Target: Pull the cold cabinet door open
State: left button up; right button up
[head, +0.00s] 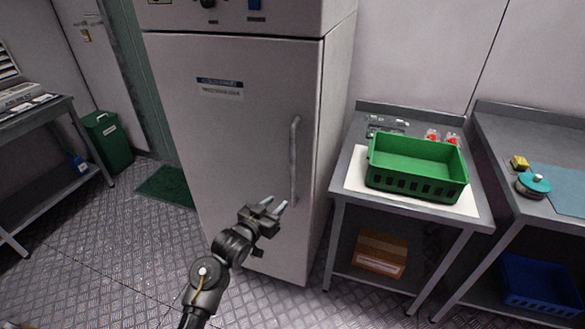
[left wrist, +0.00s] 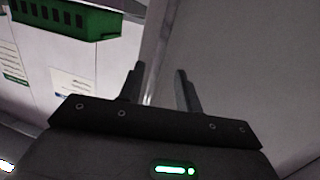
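The cold cabinet (head: 250,150) stands in the middle of the head view, tall and pale grey, with its door closed. A vertical bar handle (head: 294,160) runs along the right side of the door. My left gripper (head: 279,205) is open and empty in front of the door, just left of and below the handle's lower end. In the left wrist view the two dark fingers of my left gripper (left wrist: 159,82) are apart with nothing visible between them; a pale vertical strip shows beyond them, and I cannot tell whether it is the handle. My right gripper is not in view.
A steel table (head: 345,190) with a green crate (head: 415,180) stands close to the cabinet's right. A second bench (head: 500,170) is further right. A green bin (head: 107,145) and green mat (head: 166,187) lie to the left. The floor in front is clear.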

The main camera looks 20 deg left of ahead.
pick_arm(q)
jog(key=t, duration=0.1)
send_near(291, 168)
jog(key=p+x, duration=0.1)
jog(key=x, duration=0.9)
jog(key=shift+w+d, duration=0.1)
jog(key=shift+w, duration=0.3)
grip_shut()
